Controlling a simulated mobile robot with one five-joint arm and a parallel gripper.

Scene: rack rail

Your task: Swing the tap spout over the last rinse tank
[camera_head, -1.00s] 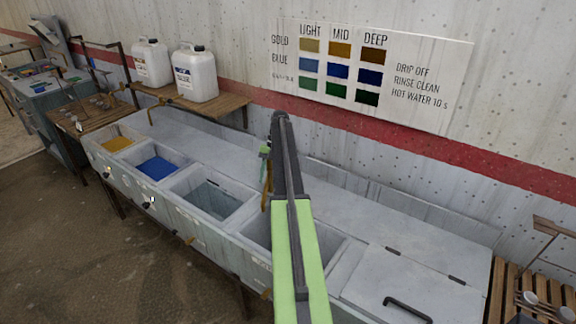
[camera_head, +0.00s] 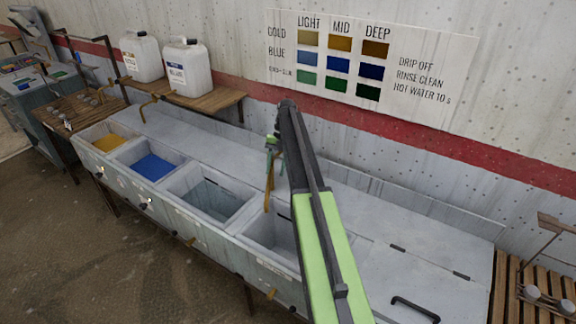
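A brass tap spout (camera_head: 269,188) hangs beside my arm, with its lower end near the back left corner of the fourth tank (camera_head: 262,240). That tank is the rightmost open one, and my arm hides its right part. My gripper (camera_head: 273,146) is at the spout's upper end, seen small and side-on. I cannot tell whether its fingers are closed on the spout or only touch it. The third tank (camera_head: 208,196) looks grey and clear inside.
A yellow tank (camera_head: 108,144) and a blue tank (camera_head: 152,168) lie to the left. Another brass pipe (camera_head: 151,100) stands behind them. White canisters (camera_head: 187,70) sit on a wooden shelf. A lid with a black handle (camera_head: 415,309) covers the right end.

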